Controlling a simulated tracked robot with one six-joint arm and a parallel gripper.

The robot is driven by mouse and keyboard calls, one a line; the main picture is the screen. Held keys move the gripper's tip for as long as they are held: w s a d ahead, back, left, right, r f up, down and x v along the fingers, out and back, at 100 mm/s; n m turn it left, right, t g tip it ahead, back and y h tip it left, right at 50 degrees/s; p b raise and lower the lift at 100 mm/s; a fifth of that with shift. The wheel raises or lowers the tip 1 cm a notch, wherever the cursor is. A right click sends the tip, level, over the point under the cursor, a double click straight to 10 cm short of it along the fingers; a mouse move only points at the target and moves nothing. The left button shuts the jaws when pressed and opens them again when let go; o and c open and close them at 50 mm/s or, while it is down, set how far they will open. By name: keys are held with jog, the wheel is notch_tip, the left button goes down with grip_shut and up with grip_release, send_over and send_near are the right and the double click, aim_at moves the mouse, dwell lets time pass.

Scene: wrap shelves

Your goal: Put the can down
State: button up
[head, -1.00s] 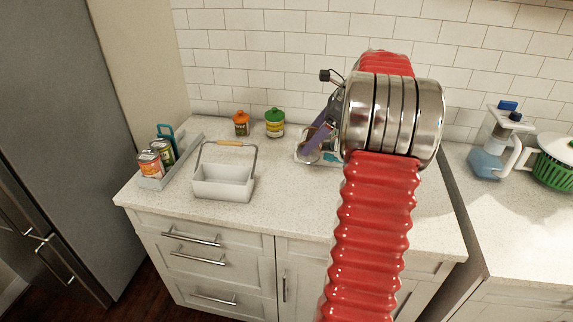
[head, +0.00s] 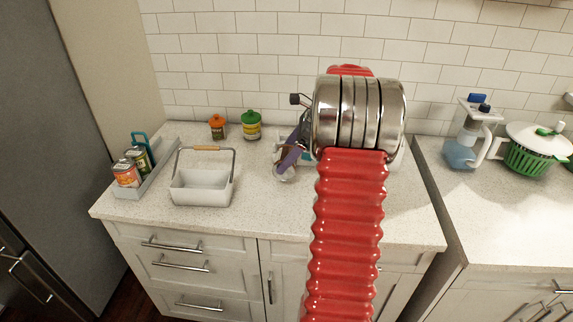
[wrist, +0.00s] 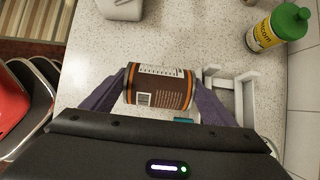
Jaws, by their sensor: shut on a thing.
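The can (wrist: 160,88) is brown with orange bands and a white label with a barcode. In the wrist view it lies sideways between the two purple fingers of my gripper (wrist: 162,92), which is shut on it. In the head view my gripper (head: 291,158) hangs over the counter, and the can's round metal end (head: 284,174) shows below the purple finger. My arm hides part of the gripper there. I cannot tell whether the can touches the counter.
A white rack (wrist: 242,97) lies right of the can in the wrist view. On the counter (head: 255,215) stand a grey basket (head: 200,193), a grey tray (head: 155,180) with cans, an orange-lidded jar (head: 217,128) and a green-lidded jar (head: 251,127). The counter front is clear.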

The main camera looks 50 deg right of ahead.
jog(key=shift+f, duration=1.85)
jog(key=shift+f, duration=0.1)
jog(key=o, duration=1.4)
jog(key=v, duration=1.2)
jog(key=shift+s, duration=0.1)
jog(key=shift+a, duration=0.15)
